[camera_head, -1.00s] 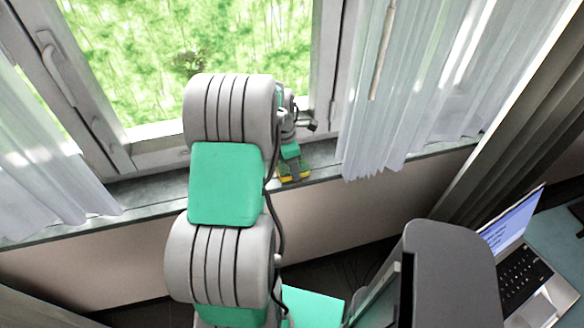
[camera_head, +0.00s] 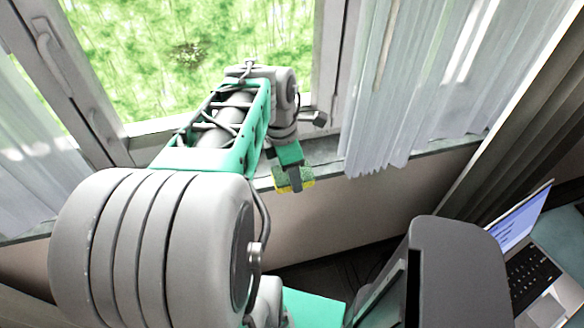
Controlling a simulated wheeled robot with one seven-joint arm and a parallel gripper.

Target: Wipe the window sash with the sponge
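The window sash (camera_head: 152,126) is a pale frame around a bright green view at the back. My arm reaches towards it and covers part of its lower rail. My gripper (camera_head: 294,186) hangs at the end of the arm, right of the lower rail and in front of the sill. A green and yellow sponge (camera_head: 306,182) is at its fingertips, and the fingers appear closed on it. The sponge is partly covered by a finger. It appears at the sill's front edge or just before it; contact with the sill cannot be told.
A grey sill (camera_head: 325,152) runs below the window. White curtains hang on the left (camera_head: 30,180) and right (camera_head: 385,110), the right one close to my gripper. A window handle (camera_head: 45,45) juts out at left. A laptop (camera_head: 530,265) stands on a desk at lower right.

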